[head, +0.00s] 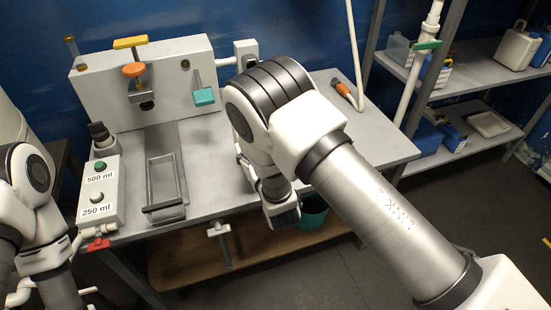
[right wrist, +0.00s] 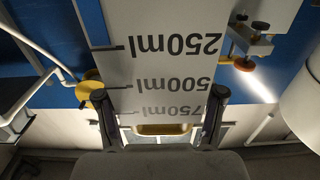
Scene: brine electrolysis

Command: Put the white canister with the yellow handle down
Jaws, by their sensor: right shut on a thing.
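The white canister (right wrist: 160,60) fills the middle of the right wrist view, with 250ml, 500ml and 750ml marks that read upside down there. Its yellow handle (right wrist: 162,129) lies between the fingers of my right gripper (right wrist: 160,98), which is shut on it. In the head view my right arm reaches over the grey bench (head: 210,185) and hides nearly all of the canister and the gripper. I cannot tell there whether the canister touches the bench. My left arm shows at the left edge of the head view; its gripper is out of frame.
A panel with an orange knob (head: 134,70) and a teal lever (head: 203,97) stands at the bench's back. A metal frame (head: 163,180) and a control box (head: 98,192) lie left of my right arm. An orange-tipped tool (head: 342,88) lies at back right. Shelves (head: 470,70) stand at right.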

